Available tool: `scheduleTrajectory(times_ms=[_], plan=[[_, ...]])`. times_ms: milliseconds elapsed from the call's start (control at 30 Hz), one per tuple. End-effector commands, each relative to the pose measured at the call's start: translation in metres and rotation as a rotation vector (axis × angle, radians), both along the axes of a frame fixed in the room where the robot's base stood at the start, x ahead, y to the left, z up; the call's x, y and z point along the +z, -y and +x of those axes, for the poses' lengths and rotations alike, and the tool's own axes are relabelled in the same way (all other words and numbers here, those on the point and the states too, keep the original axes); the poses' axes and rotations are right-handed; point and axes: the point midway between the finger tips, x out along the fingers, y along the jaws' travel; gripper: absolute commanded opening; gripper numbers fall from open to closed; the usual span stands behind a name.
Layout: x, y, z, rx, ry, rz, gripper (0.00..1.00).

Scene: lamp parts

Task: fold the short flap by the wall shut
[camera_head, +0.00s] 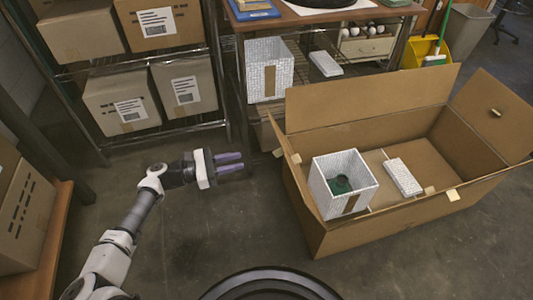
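A large open cardboard box (330,240) stands on the floor at the right. Its right short flap (492,115) stands up and leans outward, with a small mark near its middle. The left short flap (279,138) shows only as a narrow upright strip at the left end. The back long flap (370,98) stands up. I cannot tell which short flap is the one by the wall. My gripper (242,162) is left of the box, apart from it. Its two fingers are parted with nothing between them.
In the box are a white patterned open carton (329,207) holding a green object and a small white patterned box (403,177). A metal shelf with cartons (122,102) stands behind my arm. A workbench (310,12) stands behind the box. Floor (220,220) before my gripper is clear.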

Motion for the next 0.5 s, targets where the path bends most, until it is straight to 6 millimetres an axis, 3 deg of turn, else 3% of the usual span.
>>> scheduleTrajectory(times_ms=[300, 500], plan=[[0.001, 0.066, 0.021, -0.004, 0.000, -0.002, 0.26], [0.001, 0.095, 0.031, -0.001, 0.000, -0.001, 0.26]])
